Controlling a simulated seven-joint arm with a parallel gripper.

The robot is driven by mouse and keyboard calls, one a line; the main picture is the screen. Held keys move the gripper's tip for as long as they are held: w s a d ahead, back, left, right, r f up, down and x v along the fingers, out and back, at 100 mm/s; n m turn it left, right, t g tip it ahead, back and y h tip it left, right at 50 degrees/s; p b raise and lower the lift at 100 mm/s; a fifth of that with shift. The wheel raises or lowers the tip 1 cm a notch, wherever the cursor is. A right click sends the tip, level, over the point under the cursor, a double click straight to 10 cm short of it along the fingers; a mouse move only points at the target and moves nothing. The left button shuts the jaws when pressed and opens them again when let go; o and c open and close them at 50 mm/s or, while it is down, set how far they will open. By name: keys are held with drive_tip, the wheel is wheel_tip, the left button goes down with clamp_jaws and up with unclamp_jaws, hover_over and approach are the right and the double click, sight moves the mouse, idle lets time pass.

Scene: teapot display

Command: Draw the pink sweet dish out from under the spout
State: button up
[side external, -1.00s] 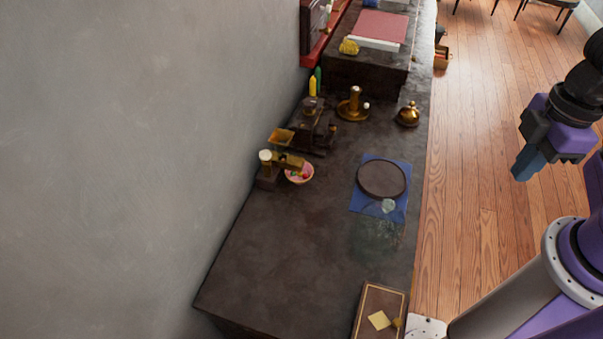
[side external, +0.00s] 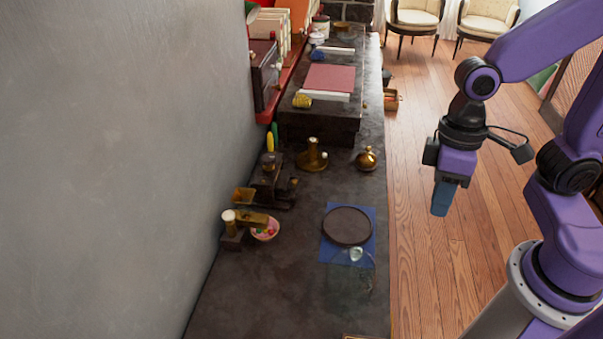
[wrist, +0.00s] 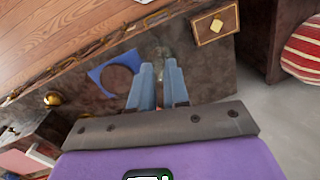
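The pink sweet dish (side external: 269,236) is a small round bowl with colored sweets in it, on the dark counter near the wall in the side external view. A brass spout (side external: 254,218) on a dark stand with a pale knob reaches over the dish's left part and hides some of it. My gripper (side external: 440,207) is in the air to the right of the counter, well apart from the dish, fingers pointing down. In the wrist view its two blue fingers (wrist: 159,88) have a gap with nothing held between them. I cannot make out the dish in that view.
A dark round plate (side external: 347,225) lies on a blue mat (side external: 367,248), with a clear glass item (side external: 356,254) at its front. A dark brass-trayed device (side external: 268,185), a brass candle holder (side external: 312,155) and a brass bell (side external: 366,159) stand behind. The counter's front is mostly bare.

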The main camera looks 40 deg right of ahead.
sight(271, 219)
drive_tip(key=w+a+f+m+g+y, duration=0.1)
drive_tip(key=w+a+f+m+y, duration=0.2)
drive_tip(key=w+m, duration=0.6)
drive_tip(key=w+a+f+m, duration=0.3)
drive_tip(key=w+a+m, duration=0.2)
drive_tip(key=w+m, duration=0.45)
drive_tip(key=w+d+f+m+t+y, duration=0.1)
drive_tip(key=w+d+f+m, duration=0.2)
drive_tip(key=w+f+m, duration=0.3)
drive_tip(key=w+d+f+m+t+y, duration=0.2)
drive_tip(key=w+f+m, duration=0.4)
drive_tip(key=w+m, duration=0.5)
drive_tip(key=shift+w+d+f+m, duration=0.35)
drive_tip(key=shift+d+m, duration=0.55)
drive_tip(key=shift+m, duration=0.15)
drive_tip(key=x, duration=1.7)
drive_tip(key=shift+w+a+r, duration=0.1)
drive_tip(key=shift+w+a, duration=0.15)
drive_tip(key=shift+a, duration=0.1)
clamp_jaws()
